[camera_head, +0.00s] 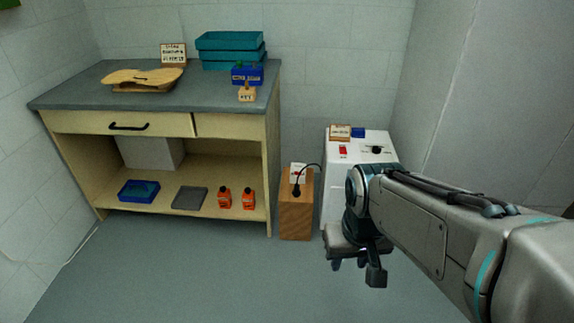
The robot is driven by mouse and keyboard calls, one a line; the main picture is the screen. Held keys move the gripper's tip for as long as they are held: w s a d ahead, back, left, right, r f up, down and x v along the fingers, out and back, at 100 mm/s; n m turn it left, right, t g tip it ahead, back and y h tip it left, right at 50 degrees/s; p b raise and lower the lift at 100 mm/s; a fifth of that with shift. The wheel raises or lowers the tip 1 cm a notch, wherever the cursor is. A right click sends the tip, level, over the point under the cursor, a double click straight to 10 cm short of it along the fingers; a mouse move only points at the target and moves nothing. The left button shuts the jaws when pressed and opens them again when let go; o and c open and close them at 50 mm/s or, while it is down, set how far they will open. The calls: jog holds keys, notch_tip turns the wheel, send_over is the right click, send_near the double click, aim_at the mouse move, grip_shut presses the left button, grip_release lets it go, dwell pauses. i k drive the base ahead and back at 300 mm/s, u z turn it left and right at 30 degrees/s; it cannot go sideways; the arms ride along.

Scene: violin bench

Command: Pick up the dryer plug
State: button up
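A small black plug (296,191) with a black cable sits at the upper part of a wooden block (297,222) on the floor. The cable arches right from the plug toward a white cabinet (333,190). My gripper (358,271) points down in front of the cabinet, to the right of the block and lower in the picture. It is apart from the plug. Its dark fingers are small and partly overlap in this view, so I cannot tell how far apart they are.
A bench (88,88) at the left holds a violin body (145,77), teal boxes (230,50) and a blue box (247,74). Orange bottles (248,199) stand on its lower shelf. A white card (298,173) stands at the block. Floor in front is clear.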

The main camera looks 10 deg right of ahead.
aim_at(296, 192)
jog(key=u, duration=0.5)
jog(key=i, duration=1.1)
jog(key=z, duration=0.55)
jog(key=i, duration=0.85)
jog(key=z, duration=0.85)
